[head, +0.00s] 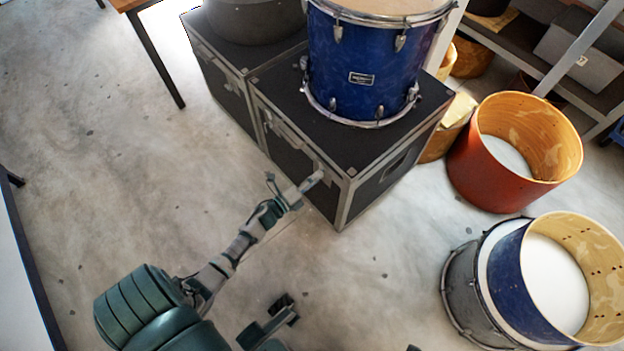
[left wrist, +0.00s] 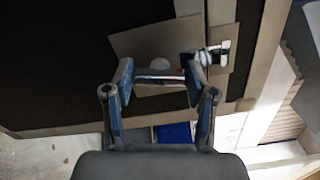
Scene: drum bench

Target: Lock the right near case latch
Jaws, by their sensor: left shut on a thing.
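The black road case (head: 287,160) with grey metal edging stands on the floor, under a blue drum. The right near case latch (head: 314,180) is on its front face, close to the near corner. My left gripper (head: 297,192) reaches it from the lower left. In the left wrist view my left gripper (left wrist: 160,82) is shut on the latch's light bar (left wrist: 158,76), one fingertip at each end. A shiny metal catch (left wrist: 217,54) sits just right of the fingers. Whether the latch is fastened cannot be told.
The blue drum (head: 357,70) stands on top of the case. A second case (head: 222,82) adjoins it at the back left. An orange drum shell (head: 480,165) and a blue shell (head: 507,275) stand at right. The floor at left is clear.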

